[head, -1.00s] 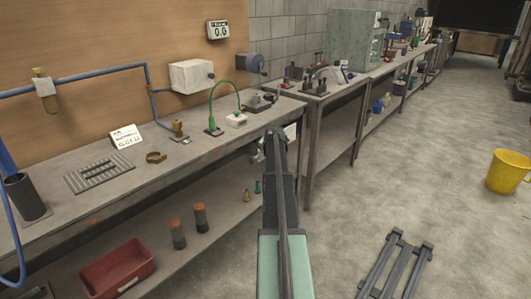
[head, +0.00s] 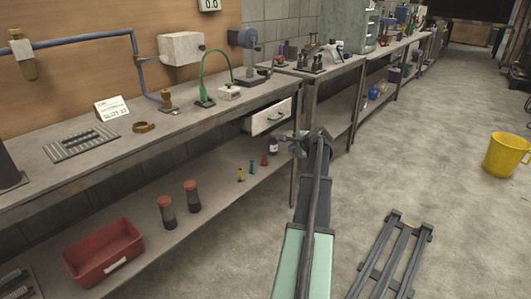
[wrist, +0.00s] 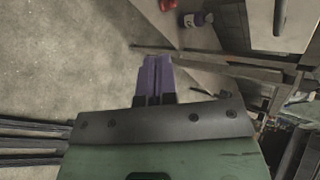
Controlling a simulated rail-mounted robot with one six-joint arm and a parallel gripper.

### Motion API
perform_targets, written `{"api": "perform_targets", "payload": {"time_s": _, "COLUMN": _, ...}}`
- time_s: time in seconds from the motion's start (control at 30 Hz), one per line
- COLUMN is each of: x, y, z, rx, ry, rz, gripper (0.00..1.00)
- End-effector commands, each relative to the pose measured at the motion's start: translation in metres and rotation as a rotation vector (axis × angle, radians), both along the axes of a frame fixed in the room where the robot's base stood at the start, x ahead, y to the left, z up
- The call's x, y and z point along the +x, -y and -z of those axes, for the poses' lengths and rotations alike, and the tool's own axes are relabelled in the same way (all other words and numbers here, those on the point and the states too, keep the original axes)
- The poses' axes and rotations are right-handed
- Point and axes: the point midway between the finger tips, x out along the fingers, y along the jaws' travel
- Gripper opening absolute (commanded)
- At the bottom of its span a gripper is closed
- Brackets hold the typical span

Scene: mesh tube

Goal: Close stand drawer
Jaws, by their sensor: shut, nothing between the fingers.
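The drawer (head: 268,120) has a white front with a dark handle and sits under the bench top near its far end. It appears to stick out from the bench edge, though how far is hard to judge. In the wrist view its pale front and dark handle show at the upper right (wrist: 262,22). My gripper (head: 292,138) is just in front of and below the drawer, apart from it. Its purple fingers (wrist: 157,72) are shut together and hold nothing. My wrist hides part of the space behind it.
The bench top (head: 60,185) runs along the wall, with a lower shelf (head: 150,235) bearing a red bin (head: 104,255) and several bottles. Another bench (head: 330,80) stands beyond. A yellow bucket (head: 506,155) stands on the right.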

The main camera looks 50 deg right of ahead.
Motion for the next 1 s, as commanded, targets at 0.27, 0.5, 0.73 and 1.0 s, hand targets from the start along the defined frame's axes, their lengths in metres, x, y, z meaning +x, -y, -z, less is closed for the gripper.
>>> {"api": "perform_targets", "payload": {"time_s": 0.27, "x": 0.008, "y": 0.005, "z": -0.054, "rx": 1.018, "ry": 0.742, "rz": 0.17, "gripper": 0.0}}
{"api": "perform_targets", "payload": {"time_s": 0.5, "x": 0.011, "y": 0.003, "z": -0.056, "rx": 1.104, "ry": 0.744, "rz": 0.192, "gripper": 0.0}}
{"api": "perform_targets", "payload": {"time_s": 0.73, "x": 0.044, "y": 0.005, "z": -0.055, "rx": 1.102, "ry": 0.741, "rz": 0.191, "gripper": 0.0}}
{"api": "perform_targets", "payload": {"time_s": 1.0, "x": 0.104, "y": 0.007, "z": -0.055, "rx": 1.101, "ry": 0.742, "rz": 0.19, "gripper": 0.0}}
